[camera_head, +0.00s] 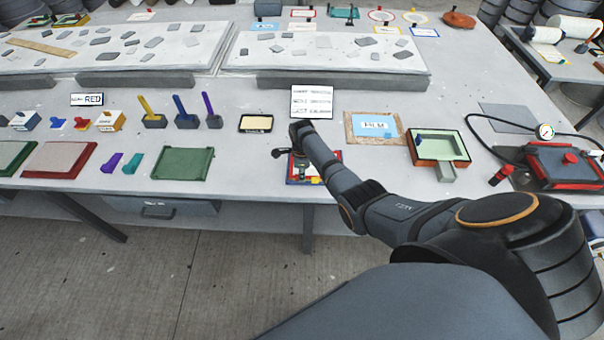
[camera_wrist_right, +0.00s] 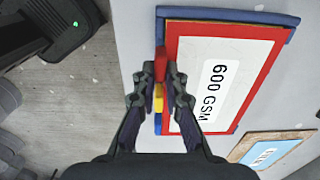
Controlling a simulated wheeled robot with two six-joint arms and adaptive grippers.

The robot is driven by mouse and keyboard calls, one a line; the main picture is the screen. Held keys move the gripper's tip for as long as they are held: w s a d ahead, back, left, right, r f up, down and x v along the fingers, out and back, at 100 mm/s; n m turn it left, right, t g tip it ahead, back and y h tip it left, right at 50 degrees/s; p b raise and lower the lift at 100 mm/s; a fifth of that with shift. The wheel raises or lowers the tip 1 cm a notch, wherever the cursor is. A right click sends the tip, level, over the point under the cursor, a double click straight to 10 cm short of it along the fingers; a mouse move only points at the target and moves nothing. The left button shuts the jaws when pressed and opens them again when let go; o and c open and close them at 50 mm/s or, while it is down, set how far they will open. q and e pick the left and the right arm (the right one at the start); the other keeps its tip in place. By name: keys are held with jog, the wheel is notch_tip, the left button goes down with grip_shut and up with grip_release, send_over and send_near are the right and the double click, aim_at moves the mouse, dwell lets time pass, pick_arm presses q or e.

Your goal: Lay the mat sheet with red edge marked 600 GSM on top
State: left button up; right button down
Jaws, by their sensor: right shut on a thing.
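The mat sheet with a red edge and a white label marked 600 GSM (camera_wrist_right: 240,58) lies flat over a blue-edged piece (camera_wrist_right: 285,17) in the right wrist view. In the head view only part of its red edge (camera_head: 336,156) shows beside my right gripper (camera_head: 300,168). My right gripper, also in the wrist view (camera_wrist_right: 160,80), is shut on the red tab (camera_wrist_right: 160,63) at the sheet's left edge. My left gripper is not in view.
A printed card (camera_head: 312,101) stands behind the sheet. A wooden board marked FILM (camera_head: 356,137) lies to the right, then a shallow green-lined mould (camera_head: 411,144) and a red-and-grey gauge unit (camera_head: 565,168). A green tray (camera_head: 182,164) lies left, with bare table between.

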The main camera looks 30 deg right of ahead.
jog(key=shift+f, duration=0.35)
jog(key=shift+r, duration=0.1)
dwell(0.4)
jog(key=c, duration=1.3)
grip_release()
jog(key=shift+c, duration=0.2)
notch_tip(320, 180, up, 12)
